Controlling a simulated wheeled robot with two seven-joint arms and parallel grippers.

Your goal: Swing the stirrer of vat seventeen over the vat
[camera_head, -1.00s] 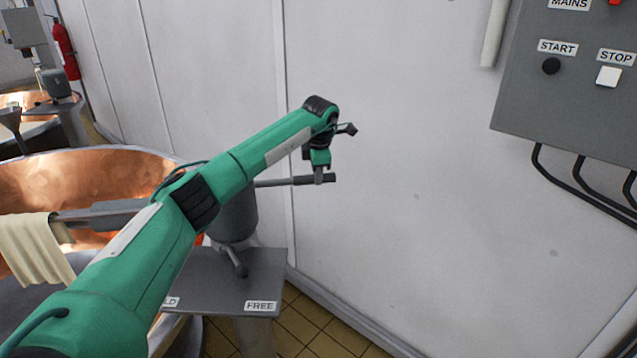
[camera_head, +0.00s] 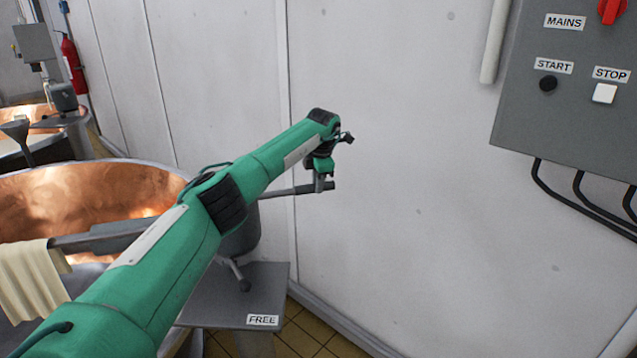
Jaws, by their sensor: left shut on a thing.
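The stirrer's grey arm (camera_head: 95,238) reaches left from its post (camera_head: 242,240) across the copper vat (camera_head: 75,200). A thin handle bar (camera_head: 285,193) sticks out from the right side of the post. My left gripper (camera_head: 322,182) is shut on this bar near its outer end. My green left arm hides part of the post, the stirrer arm and the near side of the vat. No vat number is readable. My right gripper is out of view.
A grey plate (camera_head: 225,295) with a FREE label (camera_head: 263,320) lies below the post, beside a small lever (camera_head: 239,275). A cream cloth (camera_head: 28,280) hangs at left. A white wall (camera_head: 400,220) and a control box (camera_head: 570,110) stand right. Another vat is behind.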

